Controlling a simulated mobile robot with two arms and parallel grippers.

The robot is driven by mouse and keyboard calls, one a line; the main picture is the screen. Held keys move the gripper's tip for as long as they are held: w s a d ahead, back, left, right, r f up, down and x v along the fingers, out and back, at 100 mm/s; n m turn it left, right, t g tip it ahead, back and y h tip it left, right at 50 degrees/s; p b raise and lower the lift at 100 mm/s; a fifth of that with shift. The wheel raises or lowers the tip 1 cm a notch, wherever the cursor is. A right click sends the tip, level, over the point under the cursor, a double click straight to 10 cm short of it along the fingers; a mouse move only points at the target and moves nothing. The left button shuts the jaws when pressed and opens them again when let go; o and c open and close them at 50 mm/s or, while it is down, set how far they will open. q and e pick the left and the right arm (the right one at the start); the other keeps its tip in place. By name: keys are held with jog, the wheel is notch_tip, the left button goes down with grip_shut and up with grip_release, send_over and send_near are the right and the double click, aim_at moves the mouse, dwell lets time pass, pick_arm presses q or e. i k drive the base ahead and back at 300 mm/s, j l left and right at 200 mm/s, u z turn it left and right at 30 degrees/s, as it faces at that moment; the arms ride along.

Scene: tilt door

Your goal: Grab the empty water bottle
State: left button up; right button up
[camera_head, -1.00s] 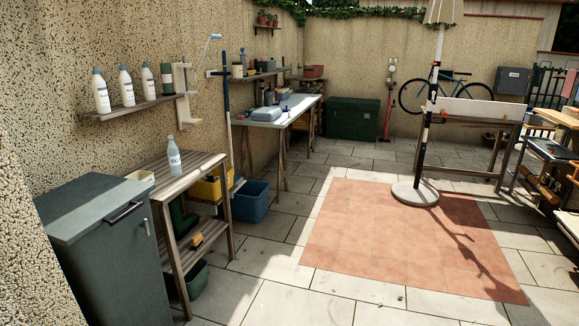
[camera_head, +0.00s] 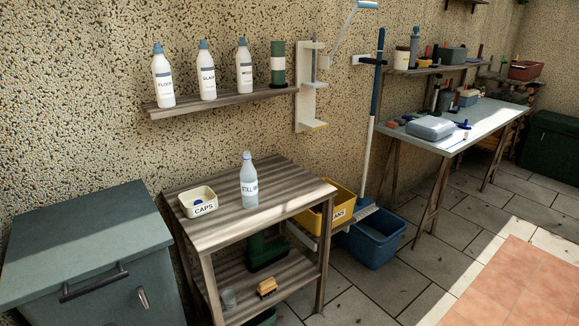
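A pale translucent bottle (camera_head: 249,182) with a label that seems to begin "STILL" stands upright on the top of a wooden shelf table (camera_head: 225,232). It is to the right of a small cream box marked "CAPS" (camera_head: 198,203) and apart from it. The bottle looks empty or nearly so, but I cannot be sure. Neither of my grippers shows in the head view.
Three white labelled bottles (camera_head: 208,75) and a green container (camera_head: 278,63) stand on a wall shelf above. A grey-green cabinet (camera_head: 85,240) is at left. A yellow bin (camera_head: 325,207), blue tub (camera_head: 372,242) and broom (camera_head: 373,110) are at right. Paving at lower right is clear.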

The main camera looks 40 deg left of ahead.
aim_at(248, 172)
jog(key=i+u, duration=0.1)
jog(key=i, duration=0.4)
jog(key=i+l+u, duration=0.1)
jog(key=i, duration=0.35)
jog(key=i+l+u, duration=0.15)
jog(key=i, duration=0.35)
jog(key=i+l+u, duration=0.1)
jog(key=i, duration=0.35)
